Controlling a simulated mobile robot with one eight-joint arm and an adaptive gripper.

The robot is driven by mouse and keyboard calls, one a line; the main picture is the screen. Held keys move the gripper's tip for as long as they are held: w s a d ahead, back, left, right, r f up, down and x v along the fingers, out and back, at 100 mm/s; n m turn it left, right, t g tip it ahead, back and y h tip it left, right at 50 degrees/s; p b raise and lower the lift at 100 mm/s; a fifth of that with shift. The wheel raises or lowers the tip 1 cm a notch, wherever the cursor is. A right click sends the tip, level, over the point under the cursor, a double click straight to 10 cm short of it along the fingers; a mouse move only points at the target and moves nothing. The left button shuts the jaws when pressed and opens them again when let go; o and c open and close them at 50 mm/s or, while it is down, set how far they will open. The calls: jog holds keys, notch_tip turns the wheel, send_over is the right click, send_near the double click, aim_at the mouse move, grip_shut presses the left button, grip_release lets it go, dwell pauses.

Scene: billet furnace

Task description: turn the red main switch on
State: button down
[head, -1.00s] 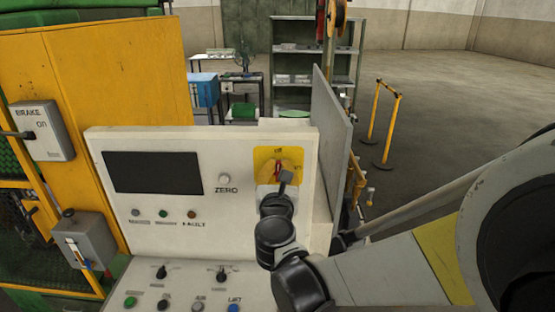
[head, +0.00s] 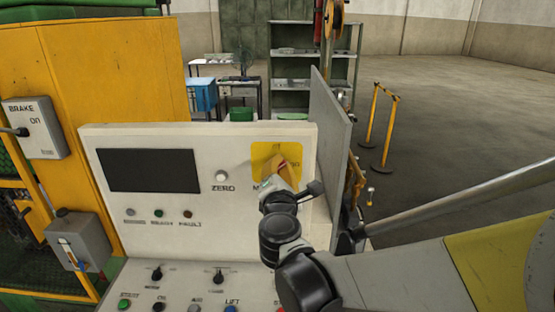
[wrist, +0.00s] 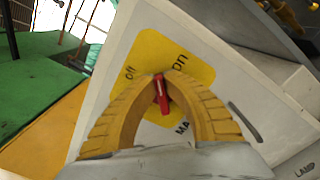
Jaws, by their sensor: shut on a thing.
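The red main switch (head: 283,163) sits on a yellow plate (head: 262,153) on the white control panel. My gripper (head: 279,170) is at the switch, and its yellow ribbed fingers close around the red handle. In the wrist view the red handle (wrist: 162,95) stands between the two fingertips (wrist: 165,77), touched from both sides. The yellow plate there carries the words "off" at left and "on" at upper right. The handle's upper end points between these two words. In the head view the handle slants to the upper right, and my gripper partly covers the plate.
A grey upright board (head: 333,160) stands close to the right of the panel. A ZERO button (head: 221,176) and a dark screen (head: 148,170) lie to the left. Knobs and buttons (head: 218,277) line the lower desk. A brake box (head: 37,128) is at far left.

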jog(key=m, duration=0.3)
jog(key=m+b, duration=0.1)
jog(key=shift+d+f+m, duration=0.15)
jog(key=shift+f+m, duration=0.15)
jog(key=shift+f+m+b, duration=0.2)
jog(key=shift+m+b, duration=0.25)
jog(key=shift+m, duration=1.35)
jog(key=c, duration=1.5)
grip_release()
jog(key=s, duration=1.2)
